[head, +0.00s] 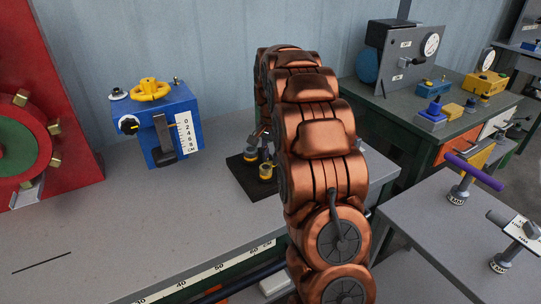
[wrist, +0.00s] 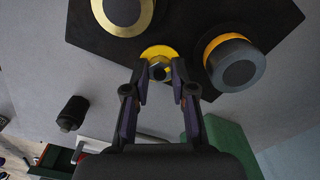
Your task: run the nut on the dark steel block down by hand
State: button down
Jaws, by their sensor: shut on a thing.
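The dark steel block (wrist: 190,22) lies on the grey bench; in the head view its black plate (head: 242,180) shows left of my copper arm, which hides part of it. In the wrist view a small grey nut (wrist: 158,72) with a dark centre sits on a yellow ring (wrist: 158,51) at the block's edge. My gripper (wrist: 160,74) has its two fingertips on either side of the nut, shut on it. How far down the nut sits cannot be told. In the head view the gripper is small and mostly hidden.
On the block, a gold-rimmed dark disc (wrist: 124,10) and a dark cap with an orange collar (wrist: 234,64) flank the nut closely. A black knob-like piece (wrist: 72,113) is to the left. A blue box (head: 180,125) and red machine (head: 60,95) stand left.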

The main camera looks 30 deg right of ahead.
aim_at(271, 159)
jog(key=m, duration=0.7)
jog(key=shift+p, duration=0.3)
dwell(0.4)
jog(key=c, duration=1)
grip_release()
jog(key=shift+o, duration=0.2)
notch_tip(271, 159, up, 12)
